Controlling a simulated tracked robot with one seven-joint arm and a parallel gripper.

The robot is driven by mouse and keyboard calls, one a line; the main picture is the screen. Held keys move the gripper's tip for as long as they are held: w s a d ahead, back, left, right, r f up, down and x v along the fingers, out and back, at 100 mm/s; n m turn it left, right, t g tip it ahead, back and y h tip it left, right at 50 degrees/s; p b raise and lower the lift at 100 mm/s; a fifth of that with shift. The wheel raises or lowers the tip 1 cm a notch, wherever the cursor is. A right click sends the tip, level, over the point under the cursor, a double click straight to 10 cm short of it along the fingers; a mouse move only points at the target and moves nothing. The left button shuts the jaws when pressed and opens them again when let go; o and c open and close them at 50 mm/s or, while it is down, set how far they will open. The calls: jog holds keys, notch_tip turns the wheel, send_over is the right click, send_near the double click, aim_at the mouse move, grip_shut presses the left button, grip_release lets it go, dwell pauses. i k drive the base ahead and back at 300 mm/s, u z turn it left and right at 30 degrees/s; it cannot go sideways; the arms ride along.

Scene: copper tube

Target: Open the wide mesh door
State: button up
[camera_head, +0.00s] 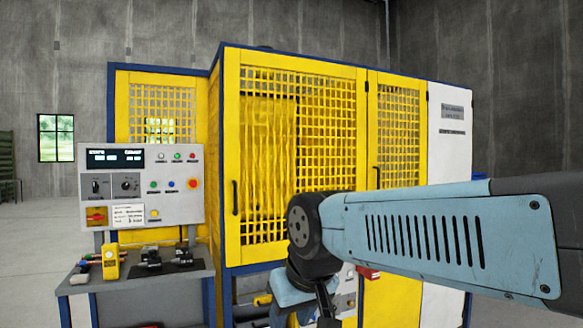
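The wide mesh door (330,120) is a yellow framed panel on the front of the yellow and blue machine cabinet. It looks closed. Its dark vertical handle (235,197) is on the left frame, and dark hinges show at its right edge. Behind the mesh, yellow strips hang on the left. My light blue arm comes in from the right and covers the door's lower right. Dark parts at the bottom edge seem to belong to my gripper (326,302), right of and below the handle and apart from it. Its fingertips are hidden or out of frame.
A narrower mesh door (398,120) with its own handle (378,177) is to the right, beside a white panel (450,150). A control panel (140,185) and a bench (80,281) with tools stand at the left. Free floor shows at far left.

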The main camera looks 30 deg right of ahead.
aim_at(236, 254)
jog(key=k, duration=0.4)
jog(key=z, duration=0.35)
jog(key=i, duration=1.3)
jog(key=u, duration=0.2)
